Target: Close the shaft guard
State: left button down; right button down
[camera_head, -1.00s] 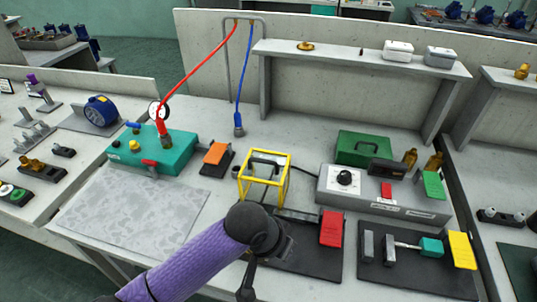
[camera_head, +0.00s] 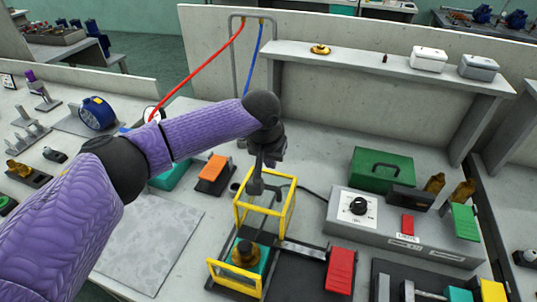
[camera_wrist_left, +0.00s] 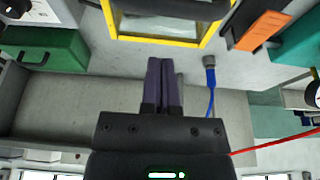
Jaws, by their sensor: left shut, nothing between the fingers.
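The yellow-framed shaft guard (camera_head: 238,221), a box-like cage with see-through sides, stands at mid-bench in the head view. Its yellow edge (camera_wrist_left: 205,30) crosses the top of the left wrist view. My left gripper (camera_head: 255,186) is above the guard's back-left part in the head view, and its fingers partly hide the frame. In the wrist view the left gripper's fingers (camera_wrist_left: 163,62) are together and empty; I cannot tell whether they touch the frame. In front of the guard, a brass part (camera_head: 245,254) sits on a teal block beside a second yellow frame (camera_head: 234,289).
A grey control box (camera_head: 375,215) with a dial and a green case (camera_head: 381,170) stand right of the guard. An orange-topped block (camera_head: 213,170) is to its left. A red block (camera_head: 340,270) is in front right. A blue hose (camera_wrist_left: 211,95) ends near the gripper.

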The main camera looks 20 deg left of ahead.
aim_at(266, 191)
pick_arm(q)
jog(key=x, duration=0.2)
jog(key=shift+f+b, duration=0.3)
jog(key=shift+b, duration=0.05)
jog(key=s, duration=0.1)
jog(key=s+r+p, duration=0.1)
jog(key=s, duration=0.1)
jog(key=shift+s+a, duration=0.1)
jog(key=shift+s, duration=0.35)
pick_arm(e)
jog(key=shift+w+f, duration=0.1)
jog(key=shift+f, duration=0.1)
